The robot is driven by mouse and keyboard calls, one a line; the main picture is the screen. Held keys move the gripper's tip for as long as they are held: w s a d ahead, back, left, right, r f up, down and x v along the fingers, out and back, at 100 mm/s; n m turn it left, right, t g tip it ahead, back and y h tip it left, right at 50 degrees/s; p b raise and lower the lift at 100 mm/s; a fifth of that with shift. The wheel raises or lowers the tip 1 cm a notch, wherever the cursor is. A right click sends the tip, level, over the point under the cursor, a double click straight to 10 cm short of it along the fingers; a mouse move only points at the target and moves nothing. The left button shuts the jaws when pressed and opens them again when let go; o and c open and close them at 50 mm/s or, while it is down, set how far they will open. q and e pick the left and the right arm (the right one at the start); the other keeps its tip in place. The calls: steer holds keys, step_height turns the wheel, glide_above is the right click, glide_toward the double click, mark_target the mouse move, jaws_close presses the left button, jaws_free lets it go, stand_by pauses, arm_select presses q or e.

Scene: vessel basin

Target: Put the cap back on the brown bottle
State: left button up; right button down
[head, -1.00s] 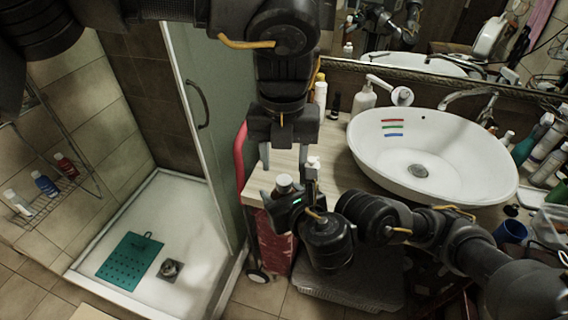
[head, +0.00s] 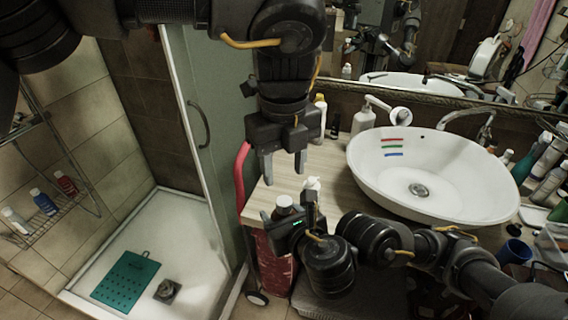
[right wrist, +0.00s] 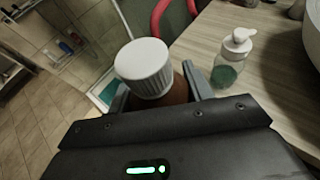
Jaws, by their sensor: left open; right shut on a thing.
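The brown bottle (right wrist: 181,90) is upright between the fingers of my right gripper (head: 302,213), which is shut on it near the counter's front left corner. A white ribbed cap (right wrist: 143,68) sits on top of the bottle; I cannot tell whether it is screwed tight. The cap also shows in the head view (head: 284,201), where the gripper hides most of the bottle. My left gripper (head: 284,166) is open and empty, pointing down above the cap, with a visible gap between them.
A clear pump bottle with green liquid (right wrist: 228,72) stands on the wooden counter (head: 335,192), close to my right gripper. The white basin (head: 435,205) is to the right. A white dispenser (head: 363,120) stands behind. A glass shower door is at the left.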

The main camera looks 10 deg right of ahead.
mark_target(285, 201)
arm_select(q)
steer(key=shift+f, duration=4)
jaws_close()
steer(key=m, duration=0.6)
steer(key=shift+o, duration=0.3)
jaws_free()
steer(key=shift+r, duration=0.1)
